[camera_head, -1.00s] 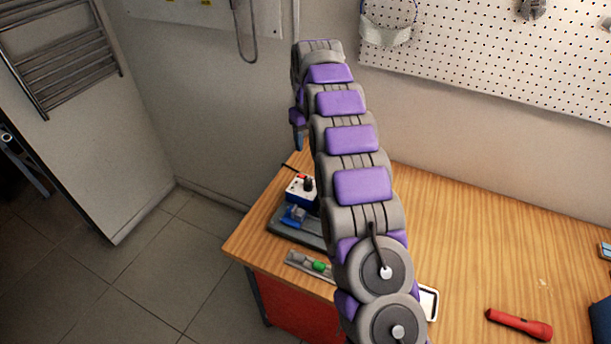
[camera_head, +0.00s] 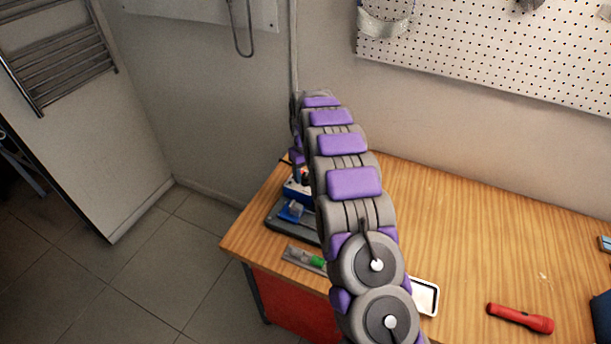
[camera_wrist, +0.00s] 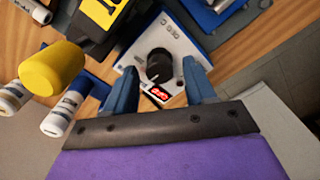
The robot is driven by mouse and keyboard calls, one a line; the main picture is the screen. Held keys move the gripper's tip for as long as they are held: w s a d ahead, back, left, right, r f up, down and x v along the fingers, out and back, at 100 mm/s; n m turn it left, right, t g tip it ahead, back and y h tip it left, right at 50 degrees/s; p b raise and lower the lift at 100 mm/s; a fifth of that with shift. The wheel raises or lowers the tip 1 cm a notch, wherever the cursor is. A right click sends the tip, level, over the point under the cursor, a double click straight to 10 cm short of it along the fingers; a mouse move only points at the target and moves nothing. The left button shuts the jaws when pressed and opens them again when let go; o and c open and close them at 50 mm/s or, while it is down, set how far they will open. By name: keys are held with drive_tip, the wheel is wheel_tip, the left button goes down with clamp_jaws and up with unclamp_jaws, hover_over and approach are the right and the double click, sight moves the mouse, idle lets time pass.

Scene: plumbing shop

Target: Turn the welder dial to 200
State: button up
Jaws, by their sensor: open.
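The welder (camera_head: 296,190) is a small blue box with a white top at the left end of the bench, partly hidden by my arm. In the wrist view its white face (camera_wrist: 190,42) carries the black dial (camera_wrist: 158,66), "DEG C" lettering and a small red display (camera_wrist: 160,93). The display digits are too small to read surely. My gripper (camera_wrist: 160,68) is open, its two blue fingers on either side of the dial, with visible gaps. In the head view my gripper (camera_head: 298,168) is down at the welder and mostly hidden.
A dark tray (camera_head: 280,228) with a blue item lies before the welder. A yellow cylinder (camera_wrist: 52,68) and white-blue cylinders lie left in the wrist view. A red flashlight (camera_head: 520,318) and a white tray (camera_head: 425,296) lie farther right.

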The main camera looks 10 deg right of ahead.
drive_tip(key=shift+f, duration=0.55)
drive_tip(key=shift+c, duration=0.5)
drive_tip(key=c, duration=0.9)
